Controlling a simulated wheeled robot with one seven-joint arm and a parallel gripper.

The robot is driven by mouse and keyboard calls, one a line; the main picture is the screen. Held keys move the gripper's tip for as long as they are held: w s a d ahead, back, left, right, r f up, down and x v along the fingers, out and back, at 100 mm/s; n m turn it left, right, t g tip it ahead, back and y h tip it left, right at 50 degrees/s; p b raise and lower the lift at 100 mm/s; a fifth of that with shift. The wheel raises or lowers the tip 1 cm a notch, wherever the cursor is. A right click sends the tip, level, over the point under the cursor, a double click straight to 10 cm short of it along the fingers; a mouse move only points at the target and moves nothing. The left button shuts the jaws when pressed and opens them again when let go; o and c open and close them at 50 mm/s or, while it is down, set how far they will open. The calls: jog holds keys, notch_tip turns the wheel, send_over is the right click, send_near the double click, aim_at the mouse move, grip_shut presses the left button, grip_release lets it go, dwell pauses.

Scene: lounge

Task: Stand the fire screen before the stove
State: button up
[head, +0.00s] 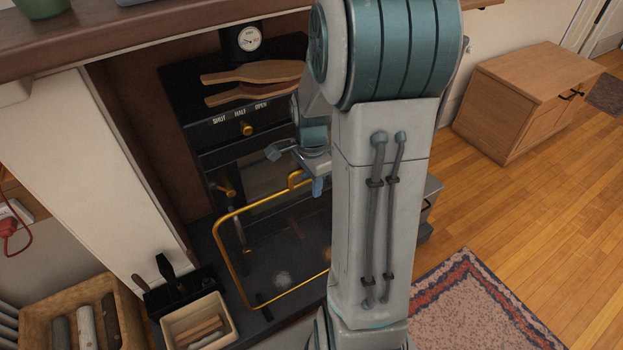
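The fire screen (232,269) has a rounded brass frame with a see-through panel and a small brass handle on its top bar. It appears upright over the dark hearth, in front of the black stove (205,135). Its right part is hidden behind my arm. My gripper (300,172) is at the top of the screen, close to the handle. One finger shows beside the handle, but the view does not show clearly whether the fingers close on it. The stove has brass knobs, a round gauge and a marked SHUT, HALF, OPEN plate.
A dark tool holder (180,290), a cream box of kindling (203,322) and a wooden log crate (66,303) stand at the lower left. Wooden bellows (250,73) lie on the stove. A rug (470,310) and a wooden cabinet (520,100) are right, with open floor between.

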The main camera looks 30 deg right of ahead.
notch_tip(320, 180, up, 12)
jog(key=p, duration=0.3)
jog(key=s+a+n+t, duration=0.1)
jog(key=s+a+n, duration=1)
jog(key=n, duration=0.6)
jog(key=shift+s+a+r+n+t, duration=0.3)
jog(key=shift+s+r+t, duration=0.1)
jog(key=shift+s+r, duration=0.1)
notch_tip(320, 180, up, 18)
jog(key=t+p, duration=0.1)
jog(key=p, duration=1.5)
jog(key=shift+a, duration=0.15)
